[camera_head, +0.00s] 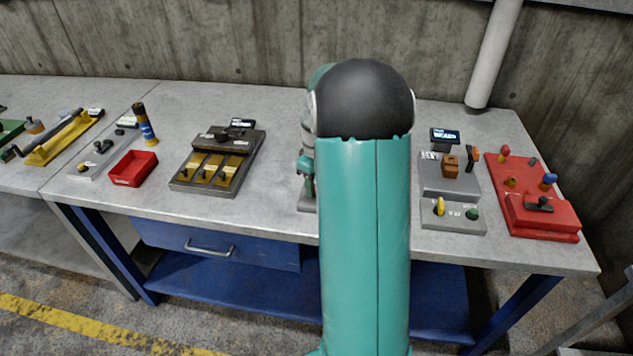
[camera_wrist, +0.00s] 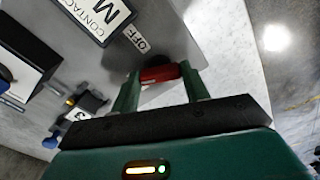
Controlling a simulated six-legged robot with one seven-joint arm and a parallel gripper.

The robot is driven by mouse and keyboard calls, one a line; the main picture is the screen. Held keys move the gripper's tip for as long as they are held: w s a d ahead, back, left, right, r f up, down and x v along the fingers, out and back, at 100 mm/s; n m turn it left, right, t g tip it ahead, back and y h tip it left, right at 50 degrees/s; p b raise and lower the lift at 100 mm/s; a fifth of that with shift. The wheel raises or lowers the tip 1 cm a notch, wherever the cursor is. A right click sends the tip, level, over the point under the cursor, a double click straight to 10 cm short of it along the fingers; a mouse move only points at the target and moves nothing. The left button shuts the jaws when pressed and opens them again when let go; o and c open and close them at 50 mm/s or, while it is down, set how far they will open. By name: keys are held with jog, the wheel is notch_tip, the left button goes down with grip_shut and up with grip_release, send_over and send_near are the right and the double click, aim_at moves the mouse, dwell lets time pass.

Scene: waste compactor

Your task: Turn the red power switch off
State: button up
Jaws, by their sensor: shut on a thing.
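The red power switch (camera_wrist: 158,73) shows as a red handle in the wrist view, set at a dark round base on a grey panel. My gripper (camera_wrist: 161,80) is shut on the red handle, with one green finger on each side of it. An "OFF" label (camera_wrist: 140,37) is just beyond the handle, and a larger "CONTACTOR" label (camera_wrist: 97,16) is to its upper left.
A blue knob (camera_wrist: 53,140) and a black block (camera_wrist: 90,102) sit left of my fingers. On the workbench (camera_head: 290,125), a dark tray (camera_head: 218,160) and a red bin (camera_head: 133,168) stand left of my arm; a grey control box (camera_head: 450,185) and a red panel (camera_head: 530,195) stand right.

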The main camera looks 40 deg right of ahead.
jog(key=m, duration=0.6)
jog(key=shift+m, duration=0.3)
jog(key=m, duration=0.6)
jog(key=shift+m, duration=0.3)
jog(key=o, duration=1)
notch_tip(320, 180, up, 14)
jog(key=shift+f, duration=0.1)
dwell(0.3)
